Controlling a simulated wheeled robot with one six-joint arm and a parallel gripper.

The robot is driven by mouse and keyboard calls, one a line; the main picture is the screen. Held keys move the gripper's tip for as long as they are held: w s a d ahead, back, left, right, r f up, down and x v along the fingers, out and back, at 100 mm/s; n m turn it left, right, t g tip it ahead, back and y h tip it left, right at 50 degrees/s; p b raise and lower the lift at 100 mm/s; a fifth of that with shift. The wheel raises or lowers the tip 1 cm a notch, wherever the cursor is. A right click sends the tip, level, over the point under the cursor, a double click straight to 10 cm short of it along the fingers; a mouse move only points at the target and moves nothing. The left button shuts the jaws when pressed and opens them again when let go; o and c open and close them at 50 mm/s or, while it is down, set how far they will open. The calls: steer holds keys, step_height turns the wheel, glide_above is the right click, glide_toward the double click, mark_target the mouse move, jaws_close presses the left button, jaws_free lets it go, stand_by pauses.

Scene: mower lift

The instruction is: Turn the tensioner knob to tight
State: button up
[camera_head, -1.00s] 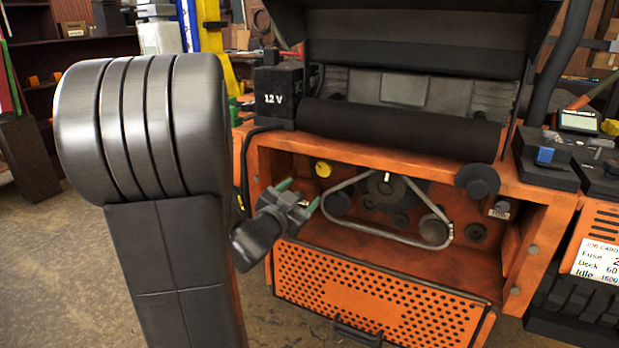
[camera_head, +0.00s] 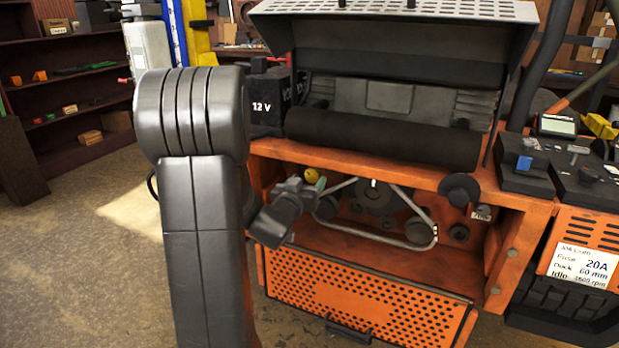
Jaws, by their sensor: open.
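My gripper (camera_head: 309,187) is open and empty at the left of the open orange bay, with one greenish fingertip showing. A small yellow knob (camera_head: 312,175) on the bay's back wall appears just behind and above the fingertips. I cannot tell how far apart they are. A larger black knob (camera_head: 460,190) sits on the bay's front frame at the right, clear of my gripper. No mark shows which one is the tensioner knob, or a tight position. A thin grey belt (camera_head: 385,244) runs around dark pulleys; my gripper partly hides its left end.
A perforated orange panel (camera_head: 365,303) hangs open below the bay. A black 12 V battery (camera_head: 266,103) stands above left, beside a black roller (camera_head: 382,135). A control box (camera_head: 527,165) is at the right. Open floor (camera_head: 100,260) lies at the left.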

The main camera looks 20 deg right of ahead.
steer(key=shift+x, duration=1.15)
jaws_close()
